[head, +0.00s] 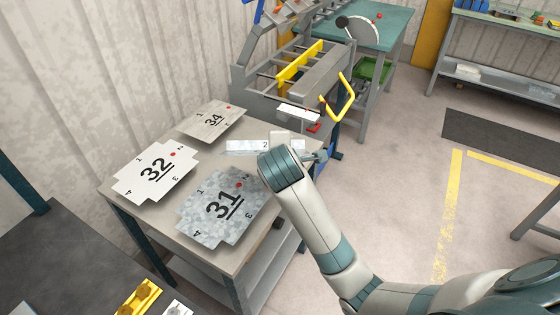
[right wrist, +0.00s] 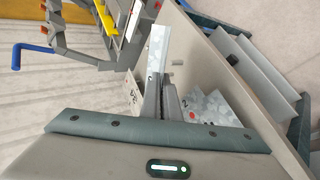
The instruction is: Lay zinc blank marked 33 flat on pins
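My right gripper (right wrist: 160,102) is shut on a thin, pale, mottled blank (right wrist: 158,50), seen nearly edge-on in the right wrist view. In the head view this blank (head: 243,146) shows as a narrow strip at the table's far right side, with a small 2 visible. Its large number is not readable, and my wrist covers part of it. The gripper's fingers are hidden in the head view. The pins cannot be made out clearly. My left gripper is not in view.
Blanks marked 34 (head: 213,121), 32 (head: 155,171) and mottled 31 (head: 222,206) lie on the table (head: 170,226). The grey bender (head: 323,76), with a yellow bar (head: 300,62) and yellow handle (head: 347,98), stands beyond. A dark bench (head: 60,255) is at the front left.

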